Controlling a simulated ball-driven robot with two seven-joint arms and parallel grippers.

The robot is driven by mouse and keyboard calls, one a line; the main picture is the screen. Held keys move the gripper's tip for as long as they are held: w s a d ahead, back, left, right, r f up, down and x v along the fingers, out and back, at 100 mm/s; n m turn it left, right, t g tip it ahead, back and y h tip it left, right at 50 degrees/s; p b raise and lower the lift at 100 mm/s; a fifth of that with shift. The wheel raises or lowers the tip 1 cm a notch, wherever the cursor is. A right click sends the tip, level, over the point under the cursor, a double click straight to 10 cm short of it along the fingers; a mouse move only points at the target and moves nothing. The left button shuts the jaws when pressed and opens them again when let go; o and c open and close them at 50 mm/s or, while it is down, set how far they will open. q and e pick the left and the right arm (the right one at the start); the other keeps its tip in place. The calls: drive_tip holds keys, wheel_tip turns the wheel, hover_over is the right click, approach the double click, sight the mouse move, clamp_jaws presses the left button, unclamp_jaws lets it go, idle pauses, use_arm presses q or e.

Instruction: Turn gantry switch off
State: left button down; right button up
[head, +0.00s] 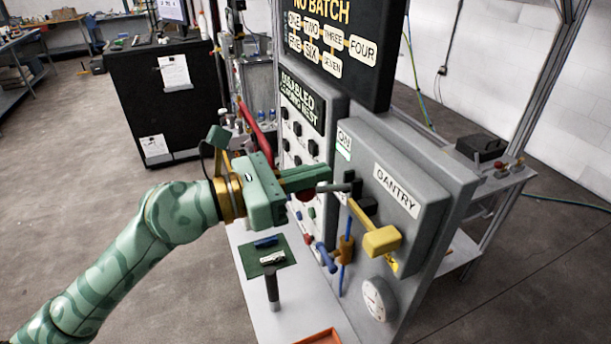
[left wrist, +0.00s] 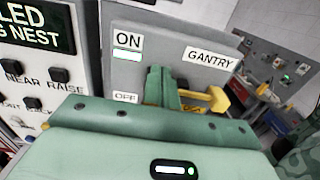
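The grey gantry switch box (head: 408,163) carries a GANTRY label and an ON label beside a lit pale-green bar. It also shows in the left wrist view (left wrist: 180,38), where an OFF label (left wrist: 125,97) sits below ON, partly covered. The switch's yellow handle (head: 382,240) sticks out from the box, down and to the right in the head view; it also shows in the left wrist view (left wrist: 212,100). Contact cannot be told. My right gripper is out of view.
A panel with black buttons (head: 296,130) stands left of the box. Below are a blue-and-orange handle (head: 345,250), a round gauge (head: 375,298) and a shelf with a green mat (head: 265,258). A dark display (head: 335,40) hangs above. Open floor lies left.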

use_arm(q)
drive_tip(key=shift+f+b, duration=0.85)
drive_tip(key=shift+f, duration=0.55)
drive_tip(key=shift+a+r, duration=0.15)
drive_tip(key=shift+r, duration=0.15)
drive_tip(key=shift+s+a+r+p, duration=0.3)
drive_tip(key=shift+a+r+p, duration=0.2)
drive_tip(key=shift+a, duration=0.35)
drive_tip(key=b+v, duration=0.3)
drive_tip(key=v, duration=0.4)
drive_tip(key=shift+r, duration=0.1)
